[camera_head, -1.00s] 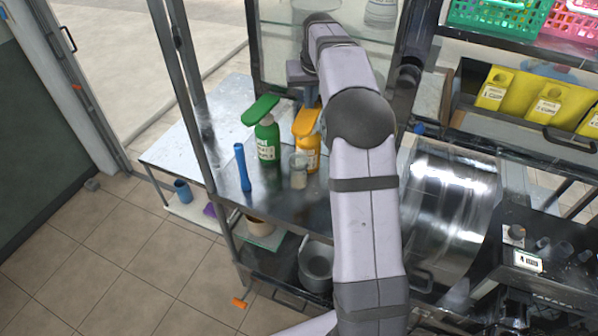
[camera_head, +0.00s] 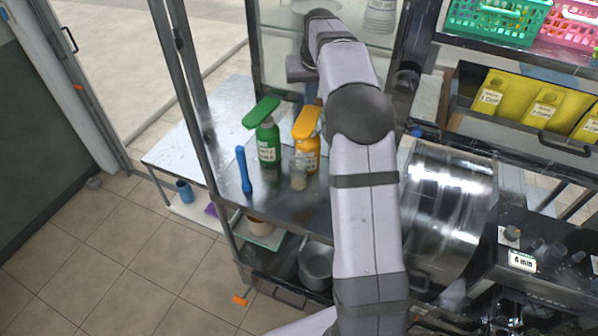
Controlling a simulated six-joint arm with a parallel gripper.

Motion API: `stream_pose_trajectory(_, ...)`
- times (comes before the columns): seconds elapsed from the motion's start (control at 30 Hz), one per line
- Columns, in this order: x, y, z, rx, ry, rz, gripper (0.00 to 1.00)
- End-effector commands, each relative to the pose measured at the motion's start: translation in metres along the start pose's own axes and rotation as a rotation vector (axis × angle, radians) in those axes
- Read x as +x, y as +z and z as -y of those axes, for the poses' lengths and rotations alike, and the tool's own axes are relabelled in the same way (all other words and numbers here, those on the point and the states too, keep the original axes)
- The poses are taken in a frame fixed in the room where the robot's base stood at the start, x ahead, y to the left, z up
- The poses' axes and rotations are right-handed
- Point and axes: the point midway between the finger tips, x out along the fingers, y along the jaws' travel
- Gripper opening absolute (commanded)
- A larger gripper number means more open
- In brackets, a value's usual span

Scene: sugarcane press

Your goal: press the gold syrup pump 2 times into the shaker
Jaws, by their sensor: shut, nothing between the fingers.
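The gold syrup pump (camera_head: 308,152) is an orange-yellow bottle with a flat head (camera_head: 306,121), upright on the metal shelf. The shaker (camera_head: 299,174), a small clear cup, stands just in front of it, below the head's front end. My gripper (camera_head: 311,94) is above and behind the pump head, shut and with nothing held. It appears apart from the head. Its fingertips are small and partly hidden by my arm, which also covers the area right of the gold pump.
A green pump bottle (camera_head: 267,142) stands left of the gold pump. A blue stick-like tool (camera_head: 243,170) stands at the shelf's left. A large metal drum (camera_head: 450,210) and yellow boxes (camera_head: 545,110) are at right. A metal pot (camera_head: 316,265) is on the lower shelf.

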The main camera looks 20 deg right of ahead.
Motion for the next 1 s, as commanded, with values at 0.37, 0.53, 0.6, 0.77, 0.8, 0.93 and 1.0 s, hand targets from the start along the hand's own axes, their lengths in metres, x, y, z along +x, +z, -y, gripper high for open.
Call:
stream_pose_trajectory(0.37, -0.032, -0.013, 0.000, 0.000, 0.000, 0.001, 0.00)
stream_pose_trajectory(0.53, -0.034, -0.014, 0.000, 0.000, 0.000, 0.001, 0.00)
stream_pose_trajectory(0.6, -0.033, -0.014, 0.000, 0.000, 0.000, 0.001, 0.00)
stream_pose_trajectory(0.77, -0.033, -0.014, 0.000, 0.000, 0.000, 0.000, 0.00)
stream_pose_trajectory(0.8, -0.033, -0.014, 0.000, 0.000, 0.000, 0.000, 0.00)
stream_pose_trajectory(0.93, -0.033, -0.013, 0.001, -0.001, 0.000, 0.002, 0.00)
stream_pose_trajectory(1.0, -0.032, -0.009, 0.003, -0.004, -0.002, 0.006, 0.00)
